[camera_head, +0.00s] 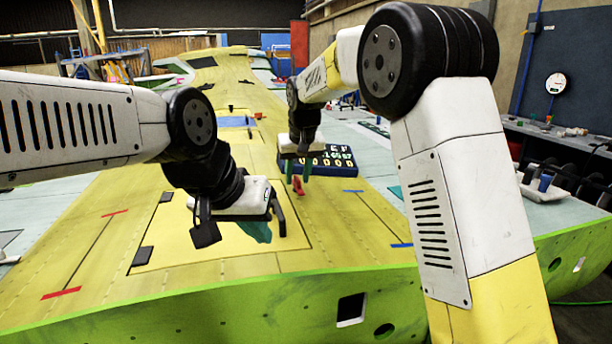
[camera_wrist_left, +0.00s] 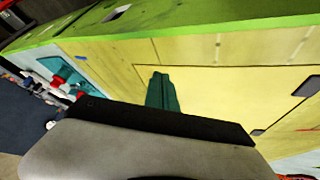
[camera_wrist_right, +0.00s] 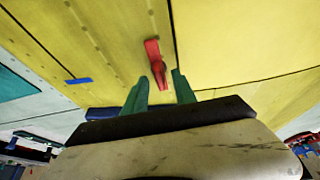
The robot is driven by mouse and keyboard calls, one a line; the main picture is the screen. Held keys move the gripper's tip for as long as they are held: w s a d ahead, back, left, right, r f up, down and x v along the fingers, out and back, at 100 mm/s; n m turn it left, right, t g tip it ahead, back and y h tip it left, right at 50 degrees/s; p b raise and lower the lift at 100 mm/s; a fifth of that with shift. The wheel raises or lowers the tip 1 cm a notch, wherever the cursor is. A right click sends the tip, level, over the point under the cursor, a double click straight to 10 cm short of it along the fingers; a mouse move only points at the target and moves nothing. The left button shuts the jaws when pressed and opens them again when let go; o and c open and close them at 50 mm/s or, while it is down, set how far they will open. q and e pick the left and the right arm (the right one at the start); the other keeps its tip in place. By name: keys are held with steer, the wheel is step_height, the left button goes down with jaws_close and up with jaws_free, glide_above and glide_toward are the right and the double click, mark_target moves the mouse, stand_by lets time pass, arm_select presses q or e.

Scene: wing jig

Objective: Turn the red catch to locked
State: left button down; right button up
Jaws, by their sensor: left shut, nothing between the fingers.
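The red catch (camera_head: 298,186) sits on the yellow wing skin near the right edge of a rectangular panel (camera_head: 230,245). My right gripper (camera_head: 298,170) is over it, pointing down. In the right wrist view, the catch (camera_wrist_right: 154,58) shows as a narrow red lever. Its near end lies in the gap between the two green fingers (camera_wrist_right: 158,78), which are open; I cannot tell whether they touch it. My left gripper (camera_head: 257,232) hovers over the panel, left of and nearer than the catch. Its green fingers (camera_wrist_left: 162,90) are together and empty in the left wrist view.
A dark numbered board (camera_head: 332,162) lies just behind the catch. Red strips (camera_head: 61,293) and blue strips (camera_head: 402,245) mark the skin. The green wing edge (camera_head: 210,315) runs along the front.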

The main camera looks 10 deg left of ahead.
jaws_close()
steer(key=shift+m, duration=0.4)
steer(key=m, duration=0.1)
steer(key=m+h, duration=0.1)
steer(key=shift+s+a+m+t, duration=0.1)
steer(key=shift+a+m+t, duration=0.1)
steer(key=shift+m+t, duration=0.1)
steer(key=m+h, duration=0.1)
steer(key=m, duration=0.1)
steer(key=m+h, duration=0.1)
steer(key=m, duration=0.2)
steer(key=shift+a+m+h, duration=0.2)
steer(key=shift+m+h, duration=0.1)
steer(key=m, duration=0.2)
steer(key=m+g+h, duration=0.1)
steer(key=m, duration=0.1)
steer(key=shift+w+a, duration=0.15)
steer(key=shift+w, duration=0.05)
steer(key=shift+w+a+m+g+h, duration=0.1)
steer(key=shift+m+g+h, duration=0.3)
steer(key=shift+m, duration=0.85)
steer(key=shift+m+g+h, duration=0.2)
steer(key=shift+m+g, duration=0.3)
steer(key=shift+m, duration=0.75)
